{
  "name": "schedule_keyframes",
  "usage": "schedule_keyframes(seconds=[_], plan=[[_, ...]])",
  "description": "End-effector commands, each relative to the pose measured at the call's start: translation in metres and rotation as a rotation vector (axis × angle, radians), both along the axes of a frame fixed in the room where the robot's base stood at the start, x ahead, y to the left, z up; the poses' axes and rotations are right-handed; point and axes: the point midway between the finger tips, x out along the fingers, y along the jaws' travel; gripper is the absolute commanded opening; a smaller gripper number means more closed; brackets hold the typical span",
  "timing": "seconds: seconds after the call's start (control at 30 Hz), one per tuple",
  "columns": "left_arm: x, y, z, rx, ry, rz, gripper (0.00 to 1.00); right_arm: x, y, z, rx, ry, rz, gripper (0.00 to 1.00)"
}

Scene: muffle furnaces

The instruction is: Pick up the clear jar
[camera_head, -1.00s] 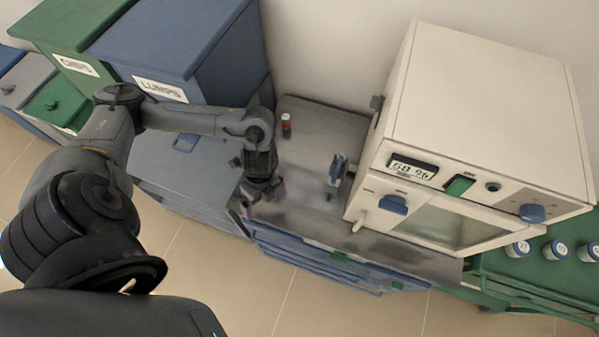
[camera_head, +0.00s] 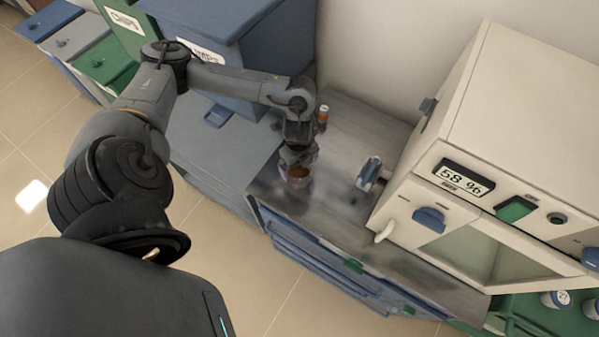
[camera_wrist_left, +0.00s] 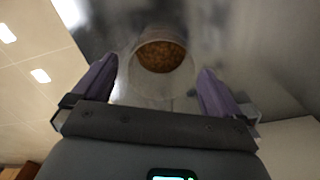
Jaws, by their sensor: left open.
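The clear jar (camera_wrist_left: 160,85) stands on the metal worktop with brown granules inside. It shows between the fingers of my left gripper (camera_wrist_left: 157,72) in the left wrist view. The gripper is open, with one purple finger on each side of the jar. Whether the fingers touch it I cannot tell. In the head view the jar (camera_head: 298,178) is right under my left gripper (camera_head: 298,160), which partly hides it. My right gripper is not in view.
A blue-and-grey item (camera_head: 369,174) sits on the worktop (camera_head: 345,215) to the right. A cream furnace (camera_head: 520,130) showing 58 % is further right. Blue and green bins (camera_head: 225,50) are at the left.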

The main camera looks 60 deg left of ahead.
Motion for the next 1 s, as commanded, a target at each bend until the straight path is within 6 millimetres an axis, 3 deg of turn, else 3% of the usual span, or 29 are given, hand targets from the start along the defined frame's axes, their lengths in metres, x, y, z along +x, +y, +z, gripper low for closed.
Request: schedule_keyframes(seconds=[0.3,0.67,0.9,1.0], plan=[[0.001,-0.001,-0.04,0.0,0.003,0.0,1.0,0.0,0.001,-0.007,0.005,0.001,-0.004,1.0],[0.002,-0.001,-0.046,0.001,0.001,0.001,1.0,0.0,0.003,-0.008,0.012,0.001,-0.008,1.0],[0.002,-0.001,-0.046,0.001,0.001,0.0,0.63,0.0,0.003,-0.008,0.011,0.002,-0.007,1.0],[0.002,-0.001,-0.045,0.001,0.0,0.0,0.55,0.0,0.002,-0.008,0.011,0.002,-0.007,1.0]])
